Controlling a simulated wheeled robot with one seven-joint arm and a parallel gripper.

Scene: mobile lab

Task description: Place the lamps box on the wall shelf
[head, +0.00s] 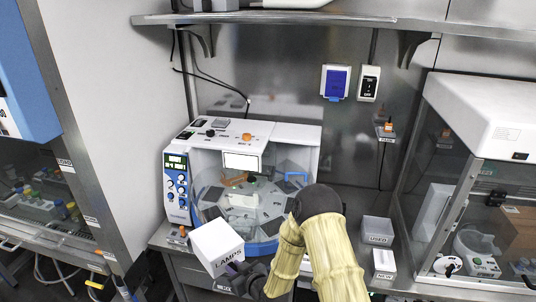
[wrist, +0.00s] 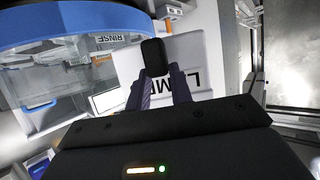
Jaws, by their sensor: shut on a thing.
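The lamps box (head: 217,246) is white with the word LAMPS on it. It is tilted and held in front of the blue-and-white machine at the lower left of the head view. My gripper (head: 243,271) is shut on the box. In the wrist view the box (wrist: 192,62) lies between the fingers (wrist: 160,88), its lettering partly hidden by them. The wall shelf (head: 290,19) runs across the top of the head view, above and behind the box. Only its front edge and part of its underside show well.
The blue-and-white machine (head: 290,137) stands on the bench under the shelf. White boxes marked USED (head: 377,231) and NEW (head: 384,263) stand to its right. A glass-fronted cabinet (head: 480,130) is at the right. A few items (head: 215,5) sit on the shelf, cut off by the frame.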

